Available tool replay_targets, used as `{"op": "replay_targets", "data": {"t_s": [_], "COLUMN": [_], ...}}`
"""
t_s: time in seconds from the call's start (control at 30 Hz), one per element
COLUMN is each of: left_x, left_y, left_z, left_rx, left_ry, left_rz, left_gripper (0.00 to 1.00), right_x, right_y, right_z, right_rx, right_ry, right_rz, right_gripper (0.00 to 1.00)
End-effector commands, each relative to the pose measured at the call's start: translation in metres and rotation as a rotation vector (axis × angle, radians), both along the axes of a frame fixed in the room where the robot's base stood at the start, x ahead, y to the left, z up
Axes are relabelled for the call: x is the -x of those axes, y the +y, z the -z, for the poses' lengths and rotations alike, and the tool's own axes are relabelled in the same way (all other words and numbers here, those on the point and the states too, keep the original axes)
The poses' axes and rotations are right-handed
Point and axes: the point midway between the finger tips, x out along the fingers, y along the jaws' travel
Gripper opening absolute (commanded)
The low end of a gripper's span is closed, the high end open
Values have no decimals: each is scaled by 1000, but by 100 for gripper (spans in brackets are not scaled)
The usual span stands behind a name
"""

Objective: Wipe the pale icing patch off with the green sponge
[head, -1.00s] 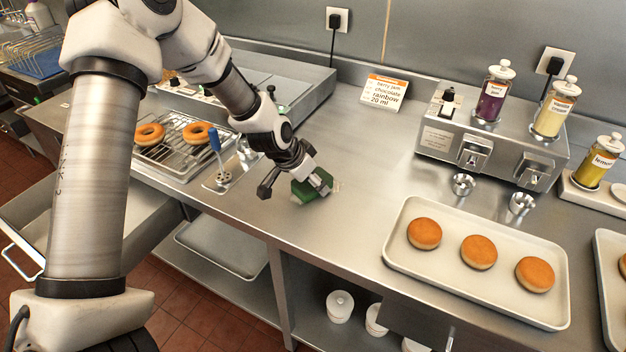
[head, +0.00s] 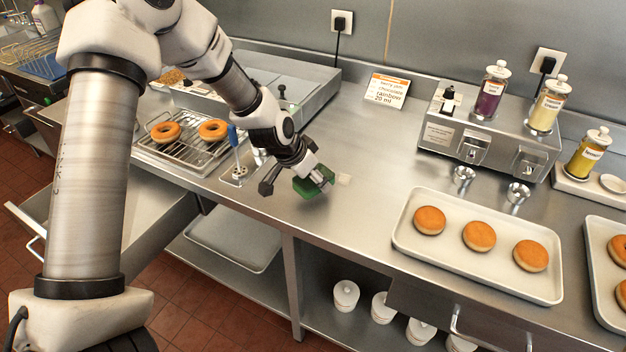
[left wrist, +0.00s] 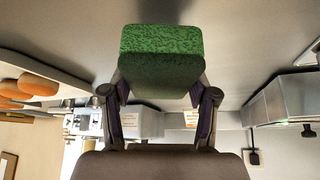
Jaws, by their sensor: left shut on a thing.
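My left gripper (head: 318,178) is shut on the green sponge (head: 303,187) over the middle of the steel counter. The left wrist view shows the sponge (left wrist: 160,45) held between both fingers. The pale icing patch (head: 344,180) is a small whitish smear on the counter just right of the sponge, with a small gap between them in the picture. A dark shadow lies under the sponge; I cannot tell whether it touches the counter. My right gripper is not in view.
A wire rack (head: 190,152) with ring doughnuts and a blue-handled tool (head: 234,140) stand left of the gripper. A tray (head: 412,240) with three round buns lies to the right. A dispenser (head: 490,140) and a sign card (head: 388,92) stand behind. The counter around the patch is clear.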

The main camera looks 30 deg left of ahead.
Motion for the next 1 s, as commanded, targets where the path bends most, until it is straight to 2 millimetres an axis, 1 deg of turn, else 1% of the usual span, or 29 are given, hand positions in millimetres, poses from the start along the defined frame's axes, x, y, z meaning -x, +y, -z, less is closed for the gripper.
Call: {"op": "replay_targets", "data": {"t_s": [0.03, 0.3, 0.43, 0.53, 1.0], "left_x": [-1, -3, -4, -4, -4], "left_y": [0, -2, -3, -3, -3], "left_z": [-9, -33, -42, -45, -44], "left_rx": [-1, -1, -1, -1, -1], "left_ry": [-1, -1, -1, -1, -1], "left_rz": [0, -5, -8, -8, -9], "left_gripper": [36, 36, 36, 36, 36], "right_x": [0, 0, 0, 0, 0], "right_y": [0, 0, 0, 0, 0], "right_z": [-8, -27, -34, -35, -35], "right_rx": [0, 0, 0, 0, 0], "right_ry": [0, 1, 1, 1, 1], "right_rz": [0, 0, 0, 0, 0], "right_gripper": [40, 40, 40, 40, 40]}}
